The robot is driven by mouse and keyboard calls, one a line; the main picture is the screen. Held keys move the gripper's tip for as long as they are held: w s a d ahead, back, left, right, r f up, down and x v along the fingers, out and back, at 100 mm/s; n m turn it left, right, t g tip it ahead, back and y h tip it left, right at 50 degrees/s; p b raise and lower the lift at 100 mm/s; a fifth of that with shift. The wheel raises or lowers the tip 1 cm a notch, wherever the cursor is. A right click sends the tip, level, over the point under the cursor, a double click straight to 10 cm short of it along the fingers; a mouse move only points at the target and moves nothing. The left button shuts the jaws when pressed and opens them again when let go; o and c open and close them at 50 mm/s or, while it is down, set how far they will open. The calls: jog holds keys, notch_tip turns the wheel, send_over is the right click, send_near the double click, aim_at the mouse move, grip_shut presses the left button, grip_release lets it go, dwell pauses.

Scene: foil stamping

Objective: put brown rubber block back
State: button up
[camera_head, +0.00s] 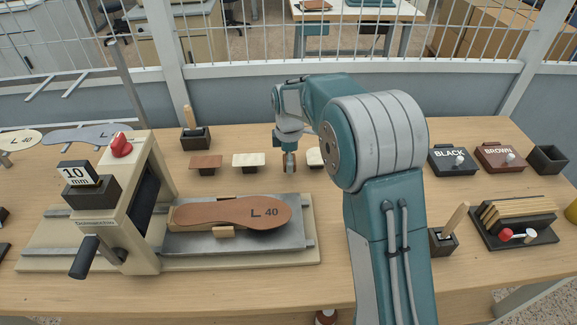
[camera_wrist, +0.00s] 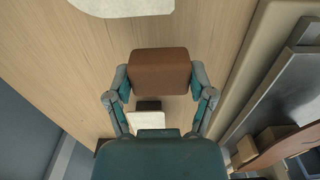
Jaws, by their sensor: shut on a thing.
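My gripper (camera_head: 289,165) is shut on a brown rubber block, which fills the space between its fingers. The block shows clearly in the wrist view (camera_wrist: 160,71) as a plain rounded brown piece; in the head view only a narrow brown edge shows. The gripper is low over the table, behind the press, in line with a row of pads. In the head view a reddish-brown pad (camera_head: 206,161) and a cream pad (camera_head: 248,160) stand to its left, and another cream pad (camera_head: 315,157), partly hidden by my arm, to its right. What lies under the block is hidden.
A press (camera_head: 130,215) with a brown insole (camera_head: 235,213) on its metal plate stands in front. Black (camera_head: 452,160) and brown (camera_head: 500,157) labelled boxes stand at the right. A brush holder (camera_head: 195,138) stands behind the pads. A fence (camera_head: 330,68) closes off the back.

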aim_at(282, 173)
jog(key=shift+a+f, duration=0.25)
jog(key=shift+f, duration=0.35)
jog(key=shift+a+f, duration=0.2)
jog(key=shift+f, duration=0.35)
jog(key=shift+s+a, duration=0.1)
jog(key=shift+a, duration=0.45)
jog(key=o, duration=1)
jog(key=shift+d, duration=0.2)
jog(key=shift+o, duration=0.2)
jog(key=shift+d, duration=0.45)
jog(key=shift+a+r, duration=0.15)
jog(key=shift+a, duration=0.2)
notch_tip(282, 173, up, 10)
jog(key=shift+d+r, duration=0.15)
jog(key=shift+r, duration=0.8)
